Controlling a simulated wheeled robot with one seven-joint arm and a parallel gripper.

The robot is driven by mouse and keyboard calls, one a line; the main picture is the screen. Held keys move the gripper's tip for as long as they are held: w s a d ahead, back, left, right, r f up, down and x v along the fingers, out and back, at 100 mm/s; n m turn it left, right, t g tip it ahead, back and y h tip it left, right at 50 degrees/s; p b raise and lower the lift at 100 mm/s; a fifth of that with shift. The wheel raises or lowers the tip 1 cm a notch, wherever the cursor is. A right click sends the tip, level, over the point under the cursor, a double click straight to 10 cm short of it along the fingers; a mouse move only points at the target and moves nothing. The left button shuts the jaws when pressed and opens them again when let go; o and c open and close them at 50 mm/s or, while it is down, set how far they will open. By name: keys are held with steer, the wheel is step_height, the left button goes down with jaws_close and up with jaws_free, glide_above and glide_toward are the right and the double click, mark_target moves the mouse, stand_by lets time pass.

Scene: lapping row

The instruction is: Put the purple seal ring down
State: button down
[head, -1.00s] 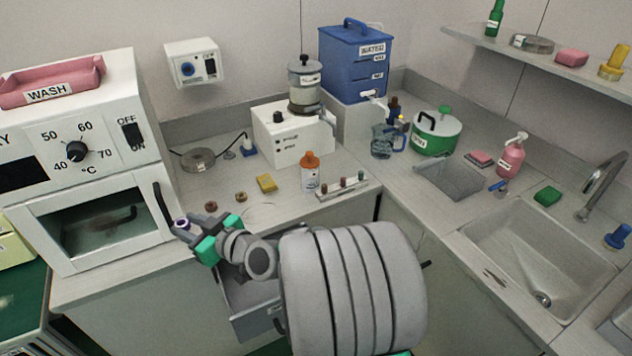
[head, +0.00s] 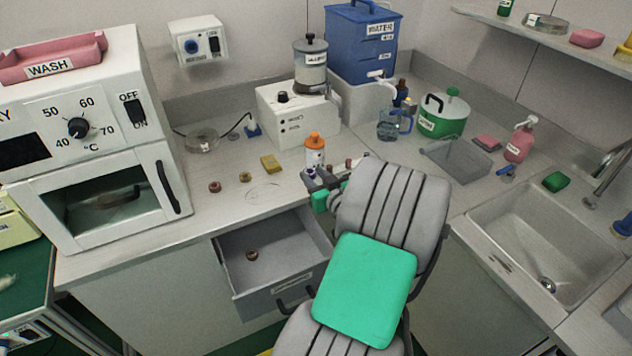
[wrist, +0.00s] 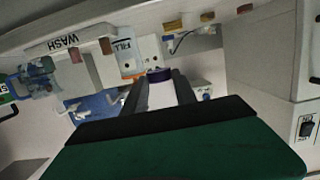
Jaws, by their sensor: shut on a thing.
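The purple seal ring (wrist: 158,75) is held between the fingertips in the wrist view. In the head view the ring (head: 309,173) is small and dark at the tip of my gripper (head: 314,179). My gripper is shut on it, near the counter's front edge, just in front of the orange-capped bottle (head: 315,150). In the wrist view the bottle (wrist: 127,58) is beyond the fingers. Whether the ring touches anything besides the fingers, I cannot tell.
An open drawer (head: 268,292) below the counter holds a brown ring (head: 251,254). Brown rings (head: 214,186) (head: 245,176) and a yellow block (head: 270,163) sit on the counter left of the bottle. The counter's front left is clear. My arm partly hides the small rack.

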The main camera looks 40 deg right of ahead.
steer(key=w+d+f, duration=0.1)
steer(key=f, duration=0.1)
steer(key=w+d+f, duration=0.1)
steer(key=w+f, duration=0.1)
steer(key=w+d+f, duration=0.2)
steer(key=shift+f, duration=0.35)
steer(key=shift+s+f, duration=0.1)
steer(key=shift+f, duration=1.25)
steer(key=shift+f, duration=0.2)
steer(key=c, duration=1)
jaws_free()
steer(key=shift+r, duration=0.1)
